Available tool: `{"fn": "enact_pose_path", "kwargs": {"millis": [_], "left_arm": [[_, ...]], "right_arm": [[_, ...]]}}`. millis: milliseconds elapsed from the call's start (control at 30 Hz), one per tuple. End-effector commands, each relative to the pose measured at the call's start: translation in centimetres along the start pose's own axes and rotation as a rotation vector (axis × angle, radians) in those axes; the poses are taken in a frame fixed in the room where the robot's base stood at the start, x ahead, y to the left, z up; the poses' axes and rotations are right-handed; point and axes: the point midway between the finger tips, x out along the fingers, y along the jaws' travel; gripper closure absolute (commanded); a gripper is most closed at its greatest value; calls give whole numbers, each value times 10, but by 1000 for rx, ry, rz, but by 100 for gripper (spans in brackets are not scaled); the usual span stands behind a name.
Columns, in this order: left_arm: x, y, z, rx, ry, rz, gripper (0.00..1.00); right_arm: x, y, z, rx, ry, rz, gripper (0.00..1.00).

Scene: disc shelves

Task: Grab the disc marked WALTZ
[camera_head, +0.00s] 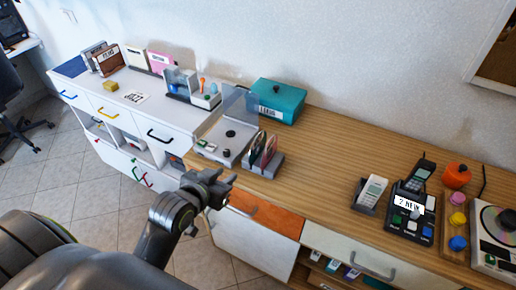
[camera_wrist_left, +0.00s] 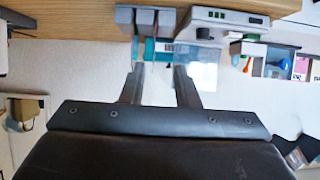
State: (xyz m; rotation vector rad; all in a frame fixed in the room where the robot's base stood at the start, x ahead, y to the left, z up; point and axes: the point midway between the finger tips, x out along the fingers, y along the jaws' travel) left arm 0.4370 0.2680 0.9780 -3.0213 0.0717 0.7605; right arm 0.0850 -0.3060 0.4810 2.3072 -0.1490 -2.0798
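Two upright discs in a small grey rack (camera_head: 276,164) stand on the wooden counter: one disc (camera_head: 255,148) at left and a reddish one (camera_head: 270,150) at right. No WALTZ marking is readable on either. The rack (camera_wrist_left: 124,16) also shows at the top of the left wrist view, with thin coloured edges between its grey walls. My left gripper (camera_head: 224,189) is in front of the counter edge, below and left of the rack, apart from it. In the left wrist view its two fingers (camera_wrist_left: 159,88) are spread with nothing between them. My right gripper is not in view.
A grey player (camera_head: 222,150) with its clear lid raised stands left of the rack. A teal box (camera_head: 277,101) is behind. Phones, coloured knobs and another player with a shiny disc (camera_head: 497,220) are at right. The middle counter (camera_head: 325,150) is clear.

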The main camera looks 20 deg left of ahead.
Motion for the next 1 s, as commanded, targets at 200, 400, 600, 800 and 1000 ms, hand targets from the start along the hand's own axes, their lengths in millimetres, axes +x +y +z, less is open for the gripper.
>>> {"fn": "enact_pose_path", "kwargs": {"millis": [200,400,600,800,1000], "left_arm": [[12,5,-30,-4,103,24,72],[43,6,-33,-6,100,25,72],[75,6,-36,-4,99,24,72],[106,7,-39,-4,98,24,72],[124,7,-40,-4,100,23,72]], "right_arm": [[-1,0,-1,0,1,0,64],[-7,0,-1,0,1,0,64],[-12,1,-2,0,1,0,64],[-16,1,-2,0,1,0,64],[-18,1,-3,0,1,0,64]]}}
